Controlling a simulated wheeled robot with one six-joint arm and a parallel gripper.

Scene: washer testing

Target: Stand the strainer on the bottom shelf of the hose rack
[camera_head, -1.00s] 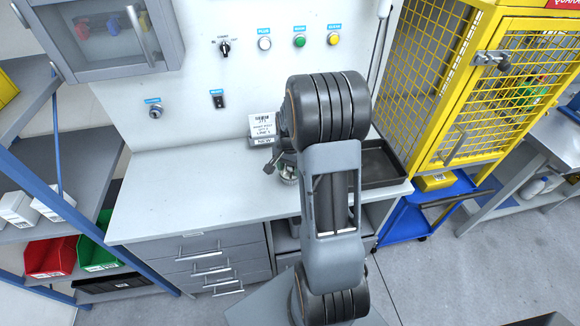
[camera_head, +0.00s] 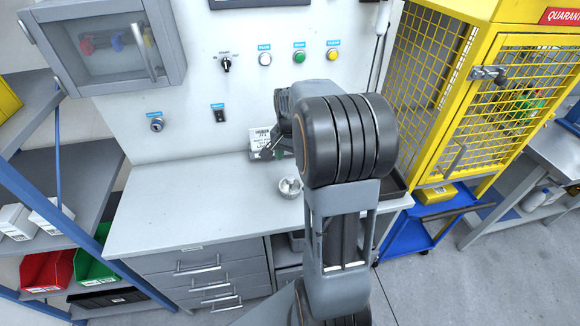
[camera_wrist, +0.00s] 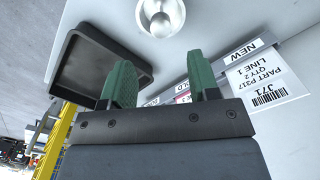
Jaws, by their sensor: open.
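A small round silvery piece (camera_head: 290,187), which looks like the strainer, stands on the grey worktop. It also shows at the top edge of the wrist view (camera_wrist: 160,14), partly cut off. My gripper (camera_wrist: 160,62) is open with two green fingers apart and nothing between them. It is clear of the silvery piece, which lies beyond the fingertips in the wrist view. In the head view my arm hides most of the gripper. I cannot make out the hose rack for certain in either view.
A black tray (camera_wrist: 82,72) lies on the worktop (camera_head: 200,205), partly behind my arm in the head view. A part label (camera_wrist: 262,88) stands at the back. A yellow cage (camera_head: 490,95) is at the right, and shelves (camera_head: 85,180) with bins at the left. The worktop's left side is clear.

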